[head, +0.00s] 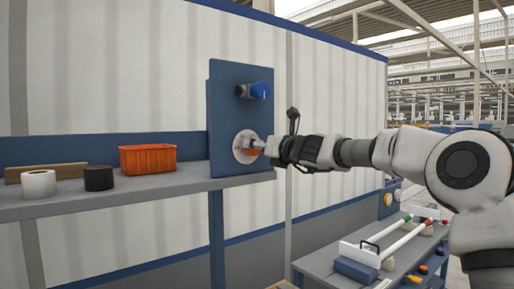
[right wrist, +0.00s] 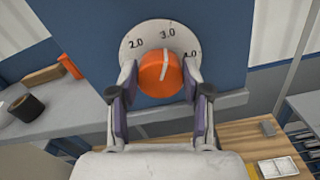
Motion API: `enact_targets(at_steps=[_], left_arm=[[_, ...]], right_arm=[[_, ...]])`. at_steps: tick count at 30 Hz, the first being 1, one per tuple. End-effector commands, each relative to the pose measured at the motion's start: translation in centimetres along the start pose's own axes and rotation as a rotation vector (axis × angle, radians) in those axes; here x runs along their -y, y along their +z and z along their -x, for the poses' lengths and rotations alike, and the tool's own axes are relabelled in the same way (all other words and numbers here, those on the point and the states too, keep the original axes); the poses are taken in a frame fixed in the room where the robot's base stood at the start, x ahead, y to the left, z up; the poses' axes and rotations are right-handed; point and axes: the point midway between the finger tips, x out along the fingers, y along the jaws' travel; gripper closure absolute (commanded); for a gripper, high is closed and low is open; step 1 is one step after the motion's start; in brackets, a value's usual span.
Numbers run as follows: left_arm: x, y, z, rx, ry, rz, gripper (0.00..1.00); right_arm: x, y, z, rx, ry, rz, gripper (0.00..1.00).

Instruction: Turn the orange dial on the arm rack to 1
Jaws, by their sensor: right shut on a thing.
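The orange dial (right wrist: 159,74) sits on a round white scale plate (right wrist: 133,42) on the blue upright panel (head: 226,100) of the rack. The scale marks 2.0, 3.0 and 4.0 show; the 1 mark is not visible. The dial's white line points up at about 3.0. My right gripper (right wrist: 160,103) is shut on the dial, one finger on each side. In the head view my right gripper (head: 264,147) reaches the panel from the right and partly hides the dial. My left gripper is not in view.
The grey shelf (head: 130,194) at left carries an orange bin (head: 148,159), a white roll (head: 38,184), a black roll (head: 99,178) and a wooden block (head: 45,172). A lower bench (head: 330,270) with pipes stands at right.

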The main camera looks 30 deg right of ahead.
Motion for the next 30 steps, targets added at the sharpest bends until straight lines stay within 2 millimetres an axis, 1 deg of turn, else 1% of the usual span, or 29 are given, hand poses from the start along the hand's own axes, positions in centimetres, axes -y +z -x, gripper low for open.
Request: enact_targets(at_steps=[10,16,23,30], left_arm=[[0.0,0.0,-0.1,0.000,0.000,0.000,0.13],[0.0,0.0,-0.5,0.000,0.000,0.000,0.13],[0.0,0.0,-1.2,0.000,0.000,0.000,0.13],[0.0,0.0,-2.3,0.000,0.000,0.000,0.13]], right_arm=[[0.0,-0.3,-0.1,-0.005,-0.001,0.012,0.87],[0.1,-0.5,-0.2,-0.006,-0.001,0.070,0.87],[0.1,-0.6,-0.2,-0.007,-0.001,0.217,0.87],[0.1,-0.7,-0.2,-0.008,0.000,0.435,0.87]])
